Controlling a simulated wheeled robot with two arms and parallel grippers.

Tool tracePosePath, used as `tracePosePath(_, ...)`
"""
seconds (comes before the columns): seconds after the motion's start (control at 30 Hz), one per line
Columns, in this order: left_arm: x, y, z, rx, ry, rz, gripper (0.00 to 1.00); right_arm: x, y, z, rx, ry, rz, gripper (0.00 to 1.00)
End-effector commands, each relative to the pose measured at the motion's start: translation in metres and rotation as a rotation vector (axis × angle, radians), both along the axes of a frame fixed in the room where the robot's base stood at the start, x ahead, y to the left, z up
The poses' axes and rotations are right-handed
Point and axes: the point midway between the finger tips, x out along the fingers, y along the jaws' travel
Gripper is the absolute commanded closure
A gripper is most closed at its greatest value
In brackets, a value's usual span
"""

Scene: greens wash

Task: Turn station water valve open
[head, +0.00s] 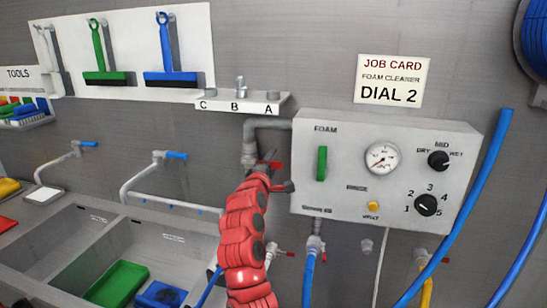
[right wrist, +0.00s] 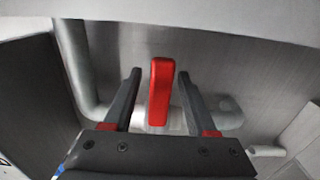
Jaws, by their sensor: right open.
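The station water valve has a red lever handle (right wrist: 160,92), which stands upright in the right wrist view. In the head view a bit of the red handle (head: 277,166) shows at the grey pipe (head: 249,150) left of the control box. My right gripper (right wrist: 158,74) is open, with one dark finger on each side of the handle and a visible gap on both sides. In the head view my right gripper (head: 268,160) is at the pipe, and my red arm hides part of the valve. My left gripper is not in view.
The control box (head: 340,209) is close on the right, with a green switch (head: 322,163), gauge (head: 382,158) and dials. A shelf (head: 240,103) marked C, B, A is above. Sink basins (head: 120,215) lie below left. Blue hoses (head: 490,170) hang at right.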

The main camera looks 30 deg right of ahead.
Motion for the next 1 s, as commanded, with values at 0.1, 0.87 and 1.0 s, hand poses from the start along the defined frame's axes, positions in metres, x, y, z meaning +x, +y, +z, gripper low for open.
tracePosePath(0.1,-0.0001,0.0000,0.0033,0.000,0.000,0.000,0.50,0.0062,-0.0084,0.0010,0.001,0.001,-0.001,0.43)
tracePosePath(0.87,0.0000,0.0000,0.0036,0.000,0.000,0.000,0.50,0.0096,-0.0117,-0.0001,0.001,0.000,0.000,1.00)
tracePosePath(1.0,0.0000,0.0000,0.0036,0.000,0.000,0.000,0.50,0.0095,-0.0116,-0.0002,0.001,0.000,0.000,1.00)
